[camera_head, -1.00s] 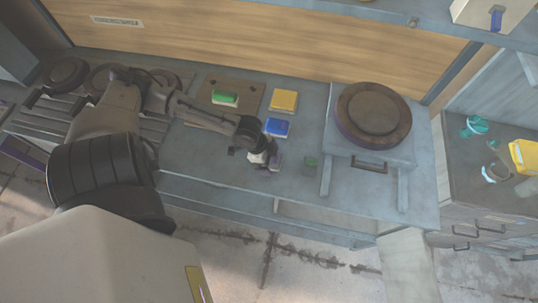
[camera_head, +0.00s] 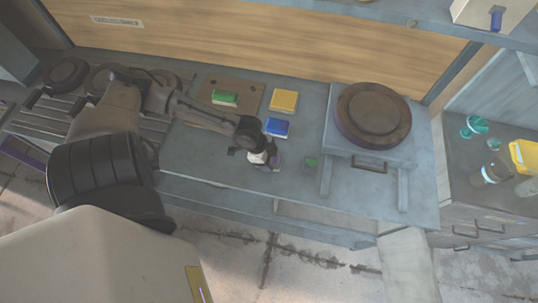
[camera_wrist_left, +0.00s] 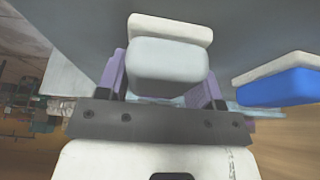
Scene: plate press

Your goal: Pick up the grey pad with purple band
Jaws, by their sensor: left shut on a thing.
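My left gripper (camera_head: 272,163) is low over the front part of the bench, below the blue pad. In the left wrist view its two purple fingers (camera_wrist_left: 160,82) are shut on a grey pad (camera_wrist_left: 168,62), one finger on each side. The pad has a grey body and an off-white layer along its far edge. I cannot make out a purple band on it apart from the fingers. In the head view the gripper mostly hides the pad, and I cannot tell whether it touches the bench. My right gripper is not in view.
A blue pad (camera_head: 277,128) lies just behind the gripper; it also shows in the wrist view (camera_wrist_left: 275,88). A yellow pad (camera_head: 284,100) and a green pad (camera_head: 225,98) lie farther back. A small green-topped block (camera_head: 310,163) and a stand with a round plate (camera_head: 373,112) are right.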

